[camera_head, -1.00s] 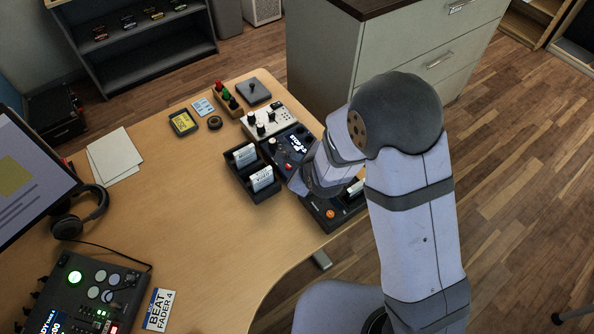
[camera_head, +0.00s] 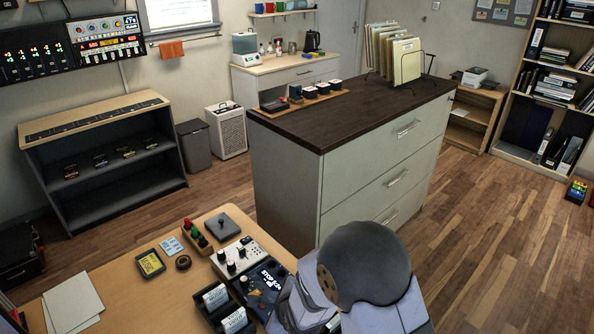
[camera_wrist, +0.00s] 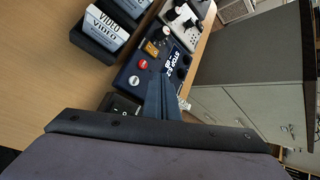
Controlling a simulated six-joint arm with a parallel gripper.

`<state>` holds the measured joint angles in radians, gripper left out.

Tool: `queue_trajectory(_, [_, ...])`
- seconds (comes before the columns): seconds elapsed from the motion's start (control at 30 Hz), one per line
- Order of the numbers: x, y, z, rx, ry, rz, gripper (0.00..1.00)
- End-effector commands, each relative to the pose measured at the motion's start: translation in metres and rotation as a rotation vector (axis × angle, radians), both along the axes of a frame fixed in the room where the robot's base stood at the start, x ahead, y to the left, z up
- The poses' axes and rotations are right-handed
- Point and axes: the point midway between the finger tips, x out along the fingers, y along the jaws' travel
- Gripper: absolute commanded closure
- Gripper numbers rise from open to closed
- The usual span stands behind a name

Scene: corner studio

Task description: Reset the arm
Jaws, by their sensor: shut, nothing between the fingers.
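My gripper (camera_wrist: 165,85) shows in the wrist view as two dark fingers closed together, with nothing between them. It is over or beside the dark blue device (camera_wrist: 148,62) with red and white buttons and a lit display; I cannot tell whether it touches. In the head view my arm covers the gripper at the bottom, beside that device (camera_head: 266,284). Left of it a black tray (camera_head: 203,303) holds white cartridges (camera_head: 215,297). They show as white VIDEO cartridges in the wrist view (camera_wrist: 104,27).
A white knobbed box (camera_head: 238,256) stands behind the device on the wooden desk (camera_head: 130,300). A tall drawer cabinet (camera_head: 380,165) with a dark top rises close behind my arm. Paper sheets (camera_head: 73,300) lie at the desk's left. Wood floor is open at the right.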

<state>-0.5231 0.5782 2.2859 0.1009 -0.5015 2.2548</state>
Motion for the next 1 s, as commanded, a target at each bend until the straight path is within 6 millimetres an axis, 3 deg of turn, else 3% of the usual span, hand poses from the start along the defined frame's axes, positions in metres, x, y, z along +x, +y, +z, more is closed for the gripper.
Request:
queue_trajectory(0.17, [-0.006,-0.030,0.008,-0.166,0.004,0.123,1.00])
queue_trajectory(0.37, [-0.028,-0.082,0.020,-0.440,0.042,0.388,1.00])
queue_trajectory(0.7, [-0.098,-0.167,0.044,-0.790,0.141,0.979,1.00])
queue_trajectory(1.0, [-0.171,-0.217,0.065,-0.886,0.186,1.498,1.00])
